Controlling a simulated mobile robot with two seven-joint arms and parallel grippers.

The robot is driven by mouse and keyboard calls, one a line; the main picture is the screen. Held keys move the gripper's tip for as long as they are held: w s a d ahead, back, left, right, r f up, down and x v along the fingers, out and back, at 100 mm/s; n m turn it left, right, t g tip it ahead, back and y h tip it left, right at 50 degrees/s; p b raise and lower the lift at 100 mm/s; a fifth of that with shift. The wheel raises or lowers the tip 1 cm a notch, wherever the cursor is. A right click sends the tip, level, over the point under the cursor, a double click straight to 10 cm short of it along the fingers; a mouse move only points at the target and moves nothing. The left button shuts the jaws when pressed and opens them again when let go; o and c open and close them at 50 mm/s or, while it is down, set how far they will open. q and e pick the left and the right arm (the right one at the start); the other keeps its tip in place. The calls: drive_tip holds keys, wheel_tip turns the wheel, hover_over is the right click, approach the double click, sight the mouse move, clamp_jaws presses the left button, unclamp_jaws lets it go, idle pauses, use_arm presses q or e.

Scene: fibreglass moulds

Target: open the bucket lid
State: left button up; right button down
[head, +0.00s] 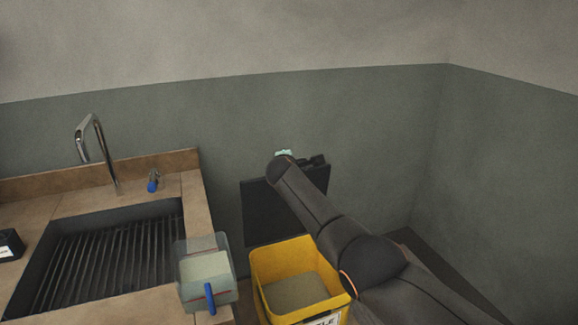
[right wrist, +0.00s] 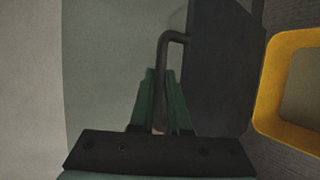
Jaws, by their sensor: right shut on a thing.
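The yellow bucket (head: 259,283) stands on the floor to the right of the counter, and I see into its open top. Its dark lid (head: 262,212) stands about upright behind the opening, near the wall. In the right wrist view the lid (right wrist: 222,75) is beside the yellow rim (right wrist: 268,100). My right gripper (right wrist: 160,76) has its green fingers shut on the lid's dark bent handle (right wrist: 165,45). In the head view my right arm hides most of this gripper and part of the lid. My left gripper is not in view.
A wooden counter (head: 192,190) with a dark ribbed sink (head: 110,255) and a tap (head: 100,140) is at the left. A clear container (head: 222,262) with a blue handle is at the counter's right edge, close to the bucket. Grey-green walls meet at the right.

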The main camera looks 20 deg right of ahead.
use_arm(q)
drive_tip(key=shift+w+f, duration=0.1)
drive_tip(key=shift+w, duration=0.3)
use_arm(e)
drive_tip(key=shift+w, duration=0.45)
drive_tip(key=c, duration=0.9)
unclamp_jaws()
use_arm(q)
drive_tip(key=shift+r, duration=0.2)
use_arm(e)
drive_tip(key=shift+a+r, duration=0.1)
drive_tip(key=shift+r, duration=0.05)
